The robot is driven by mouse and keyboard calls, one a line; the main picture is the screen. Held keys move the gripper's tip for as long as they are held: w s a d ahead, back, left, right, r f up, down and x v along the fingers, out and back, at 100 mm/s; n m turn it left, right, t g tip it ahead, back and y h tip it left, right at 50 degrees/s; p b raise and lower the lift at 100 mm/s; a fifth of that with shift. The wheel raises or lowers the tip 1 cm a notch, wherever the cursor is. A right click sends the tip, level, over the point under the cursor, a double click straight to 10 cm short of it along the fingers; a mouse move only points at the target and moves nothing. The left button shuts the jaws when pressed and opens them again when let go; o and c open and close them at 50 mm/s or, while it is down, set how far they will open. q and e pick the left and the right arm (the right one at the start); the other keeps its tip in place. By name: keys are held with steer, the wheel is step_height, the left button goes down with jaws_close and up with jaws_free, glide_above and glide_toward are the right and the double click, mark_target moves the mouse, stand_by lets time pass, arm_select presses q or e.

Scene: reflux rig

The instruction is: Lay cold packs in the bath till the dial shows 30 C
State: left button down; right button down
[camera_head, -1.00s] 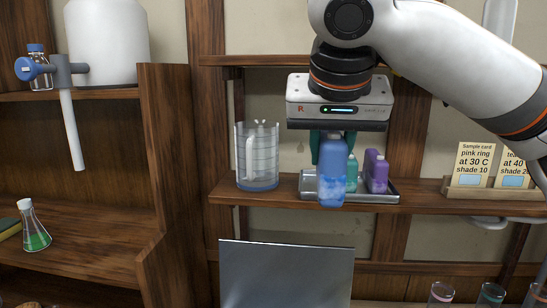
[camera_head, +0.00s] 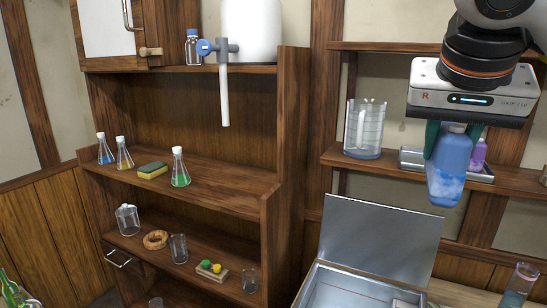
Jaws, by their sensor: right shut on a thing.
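My right gripper (camera_head: 449,128) points down at the upper right and is shut on a blue bottle-shaped pack (camera_head: 447,172) with a paler, frosty-looking lower part. The pack hangs upright in front of the shelf, overlapping the metal tray (camera_head: 411,160) in the picture. A purple bottle-shaped pack (camera_head: 478,156) stands in that tray, partly behind the gripper. A metal box with a raised lid (camera_head: 380,240) stands below; its open inside (camera_head: 345,292) shows at the bottom edge. I cannot tell whether this is the bath. No dial is readable. My left gripper is not in view.
A clear measuring jug (camera_head: 365,130) stands on the shelf (camera_head: 395,176) left of the tray. A wooden cabinet at left holds flasks (camera_head: 180,170), a sponge (camera_head: 152,170) and a white tank (camera_head: 252,32) with a tap. A glass (camera_head: 520,280) stands at lower right.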

steer(key=shift+s+a+f, duration=0.2)
steer(key=shift+s+f, duration=0.1)
steer(key=shift+s+a+f, duration=0.1)
steer(key=shift+a+f, duration=0.1)
steer(key=shift+a, duration=0.05)
steer(key=w+a+f+n+y, duration=0.1)
steer(key=w+f, duration=0.3)
steer(key=f, duration=0.9)
steer(key=w+f+n+y+b, duration=0.1)
steer(key=w+f+n, duration=0.2)
steer(key=f, duration=0.9)
steer(key=shift+w+a+f+n+t+y, duration=0.3)
steer(key=shift+w+a+f+n+y, duration=0.1)
steer(key=shift+n, duration=0.2)
steer(key=shift+f, duration=0.1)
